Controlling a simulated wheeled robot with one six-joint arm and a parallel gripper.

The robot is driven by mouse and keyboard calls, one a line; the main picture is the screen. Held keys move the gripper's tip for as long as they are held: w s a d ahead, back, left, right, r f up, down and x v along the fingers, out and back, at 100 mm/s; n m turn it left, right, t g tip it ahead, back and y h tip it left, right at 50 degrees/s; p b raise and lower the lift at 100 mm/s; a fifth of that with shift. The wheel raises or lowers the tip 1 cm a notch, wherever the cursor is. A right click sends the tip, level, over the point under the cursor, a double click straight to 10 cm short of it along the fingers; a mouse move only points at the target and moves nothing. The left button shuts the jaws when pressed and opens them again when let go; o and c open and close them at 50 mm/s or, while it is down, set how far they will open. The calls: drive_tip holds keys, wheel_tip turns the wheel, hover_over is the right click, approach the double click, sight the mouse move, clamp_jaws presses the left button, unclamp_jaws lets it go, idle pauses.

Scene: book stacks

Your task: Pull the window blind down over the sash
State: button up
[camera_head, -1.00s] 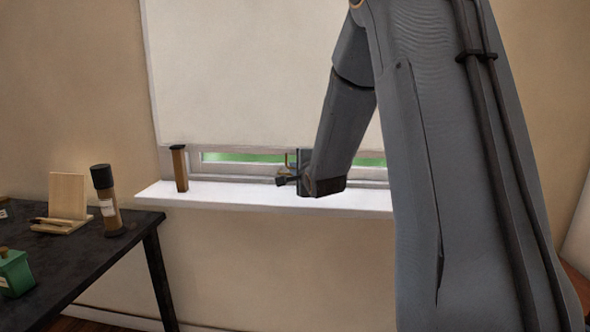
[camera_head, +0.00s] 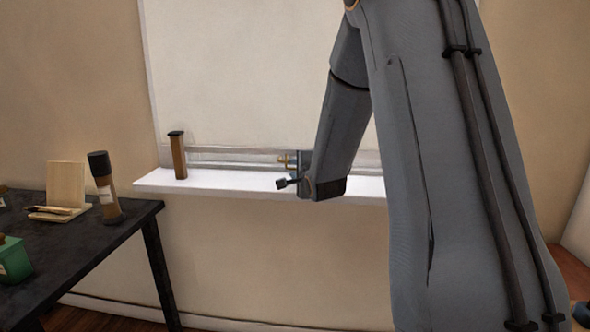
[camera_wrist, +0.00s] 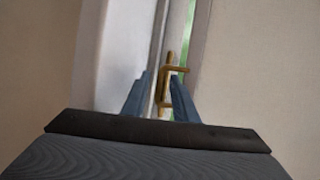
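The window blind (camera_head: 260,75) is a pale cream sheet hanging over nearly the whole window, its lower edge just above the sill. In the wrist view it fills the right side (camera_wrist: 260,60), and a thin green strip of glass shows beside its edge. A brass pull (camera_head: 284,161) shows left of my gripper. In the wrist view the brass pull (camera_wrist: 163,88) lies between my two blue-grey fingers. My gripper (camera_wrist: 160,92) looks open around it, with gaps visible beside the bar; contact is hard to tell. My arm hides the blind's right part.
The white sill (camera_head: 230,184) runs below the window, with a brown, dark-capped post (camera_head: 178,157) at its left end. A dark table (camera_head: 85,240) at left holds a capped bottle (camera_head: 106,190), a wooden stand (camera_head: 66,185) and a green box (camera_head: 12,262).

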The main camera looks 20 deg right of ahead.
drive_tip(key=v, duration=0.7)
drive_tip(key=shift+s, duration=0.4)
idle(0.3)
